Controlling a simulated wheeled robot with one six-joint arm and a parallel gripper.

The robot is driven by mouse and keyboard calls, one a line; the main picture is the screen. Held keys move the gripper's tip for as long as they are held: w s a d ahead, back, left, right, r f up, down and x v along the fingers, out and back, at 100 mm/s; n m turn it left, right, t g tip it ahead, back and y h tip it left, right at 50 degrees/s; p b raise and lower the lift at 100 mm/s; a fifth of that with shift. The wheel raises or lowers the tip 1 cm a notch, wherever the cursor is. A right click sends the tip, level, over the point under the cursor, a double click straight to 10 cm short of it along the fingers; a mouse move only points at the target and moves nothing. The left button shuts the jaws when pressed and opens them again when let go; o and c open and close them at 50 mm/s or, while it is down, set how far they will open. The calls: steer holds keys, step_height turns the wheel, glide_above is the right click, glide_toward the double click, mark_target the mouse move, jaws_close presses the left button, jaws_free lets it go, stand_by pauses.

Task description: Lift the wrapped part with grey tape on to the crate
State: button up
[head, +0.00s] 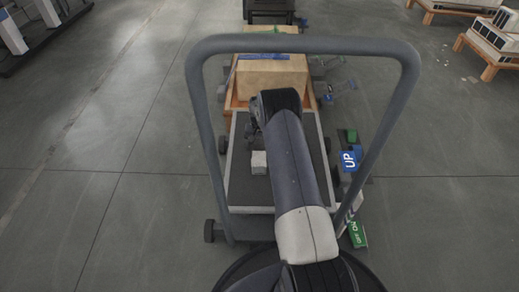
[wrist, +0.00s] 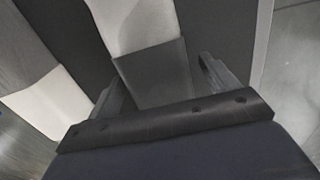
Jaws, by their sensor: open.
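The wrapped part (wrist: 138,25) is whitish with a dark grey band of tape, and it lies on the dark deck of a flat cart. In the head view a pale block (head: 259,162), which looks like the same part, shows just left of my arm. My gripper (wrist: 160,76) is open, with one finger on each side of the taped end; I cannot tell whether either finger touches it. In the head view my arm mostly hides the gripper. A tan crate (head: 272,76) with blue on its top stands beyond the cart's far end.
The cart's dark deck (head: 237,185) has a pale rim and a tall grey handle hoop (head: 203,130) around my arm. A blue "UP" box (head: 349,160) and green items sit right of the cart. Pallets stand at upper right.

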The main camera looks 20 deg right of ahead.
steer(key=shift+c, duration=0.5)
steer(key=shift+r, duration=0.1)
steer(key=c, duration=1.4)
